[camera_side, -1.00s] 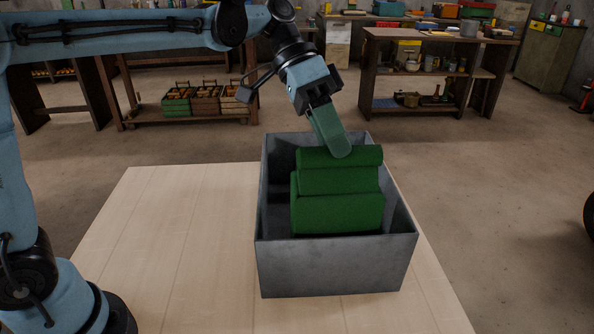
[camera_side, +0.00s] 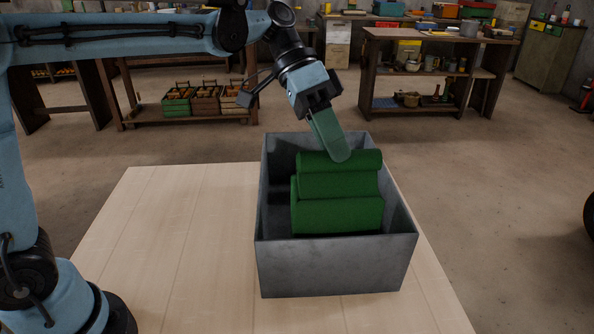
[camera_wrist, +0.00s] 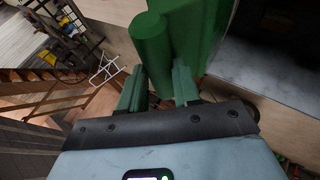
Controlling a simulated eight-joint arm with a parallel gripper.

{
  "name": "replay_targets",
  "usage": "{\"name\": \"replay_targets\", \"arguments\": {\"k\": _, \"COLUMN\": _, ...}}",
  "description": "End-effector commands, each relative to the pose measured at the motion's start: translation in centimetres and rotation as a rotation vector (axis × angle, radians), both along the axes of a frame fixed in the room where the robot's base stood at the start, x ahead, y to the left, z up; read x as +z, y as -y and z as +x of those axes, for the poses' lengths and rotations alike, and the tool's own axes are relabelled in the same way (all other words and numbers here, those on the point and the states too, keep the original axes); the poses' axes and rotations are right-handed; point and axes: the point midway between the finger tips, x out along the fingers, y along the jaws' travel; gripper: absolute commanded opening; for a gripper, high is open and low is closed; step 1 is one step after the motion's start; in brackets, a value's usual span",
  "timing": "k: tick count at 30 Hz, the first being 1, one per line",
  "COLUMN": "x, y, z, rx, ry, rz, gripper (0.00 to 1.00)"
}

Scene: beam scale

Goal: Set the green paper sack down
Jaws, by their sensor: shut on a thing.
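The green paper sack (camera_side: 338,213) is inside the grey open-topped box (camera_side: 335,268), with its rolled top (camera_side: 320,160) level with or just above the box's back rim. My gripper (camera_side: 343,158) reaches down from above, its green fingers shut on the rolled top. In the wrist view the sack's roll (camera_wrist: 151,45) runs between the two fingers of my gripper (camera_wrist: 160,82). The sack looks upright. The box's front wall hides its bottom, so I cannot tell whether it touches the floor of the box.
The box stands on a pale wooden table (camera_side: 180,240), clear to the left. Room shows inside the box left of the sack. Shelves (camera_side: 440,75) and crates (camera_side: 205,100) stand well behind.

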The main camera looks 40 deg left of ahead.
Motion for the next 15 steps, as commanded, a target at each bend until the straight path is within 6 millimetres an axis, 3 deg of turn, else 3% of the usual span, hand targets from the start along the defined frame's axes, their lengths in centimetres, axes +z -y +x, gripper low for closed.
{"name": "replay_targets", "arguments": {"k": 14, "x": -0.55, "y": 0.06, "z": -0.01, "rx": 0.000, "ry": 0.000, "rz": -0.004, "gripper": 0.00}}
{"name": "replay_targets", "arguments": {"k": 15, "x": -0.54, "y": 0.05, "z": 0.00, "rx": 0.000, "ry": 0.000, "rz": -0.004, "gripper": 0.38}}
